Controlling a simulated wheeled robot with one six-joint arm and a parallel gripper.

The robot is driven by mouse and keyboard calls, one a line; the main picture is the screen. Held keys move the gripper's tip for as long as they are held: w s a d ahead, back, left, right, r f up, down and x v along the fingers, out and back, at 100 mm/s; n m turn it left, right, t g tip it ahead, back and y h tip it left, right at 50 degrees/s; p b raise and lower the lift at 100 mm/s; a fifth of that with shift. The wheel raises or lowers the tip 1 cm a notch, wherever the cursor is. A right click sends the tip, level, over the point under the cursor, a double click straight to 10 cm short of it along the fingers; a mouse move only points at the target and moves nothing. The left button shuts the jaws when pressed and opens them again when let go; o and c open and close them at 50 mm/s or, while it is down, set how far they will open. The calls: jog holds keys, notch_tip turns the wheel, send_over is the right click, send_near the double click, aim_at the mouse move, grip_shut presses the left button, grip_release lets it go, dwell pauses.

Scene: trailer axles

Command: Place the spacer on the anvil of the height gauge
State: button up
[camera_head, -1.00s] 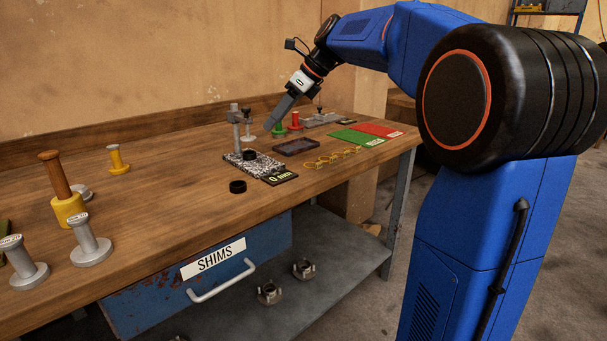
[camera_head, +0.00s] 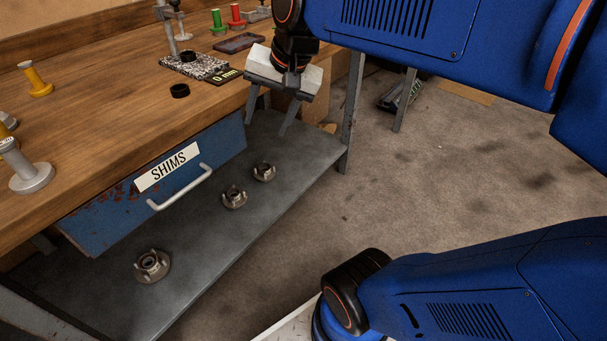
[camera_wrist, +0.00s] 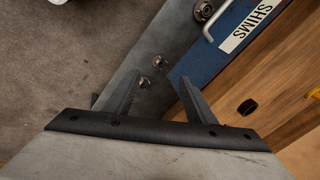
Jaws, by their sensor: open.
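A black ring (camera_head: 180,90), which looks like the spacer, lies flat on the bench near its front edge. It also shows in the wrist view (camera_wrist: 247,107), right of the fingers. The height gauge has a speckled granite base (camera_head: 207,68), a grey column (camera_head: 169,40) and a display reading 0 mm (camera_head: 222,77). Another dark round piece (camera_head: 188,56) sits on the granite, perhaps the anvil.
A blue SHIMS drawer (camera_head: 150,175) with a pale handle is under the bench top. Several metal hubs (camera_head: 234,197) stand on the lower shelf (camera_head: 215,240). A grey spool (camera_head: 30,172) and a yellow one (camera_head: 37,80) stand at left. A dark tray (camera_head: 238,43) lies behind the gauge.

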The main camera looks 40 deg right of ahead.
jog(key=s+d+f+n+h, duration=0.1)
jog(key=s+f+n, duration=0.7)
jog(key=s+f, duration=0.2)
jog(key=shift+s+d+h, duration=0.15)
jog(key=shift+d+h, duration=0.15)
jog(key=shift+d, duration=0.1)
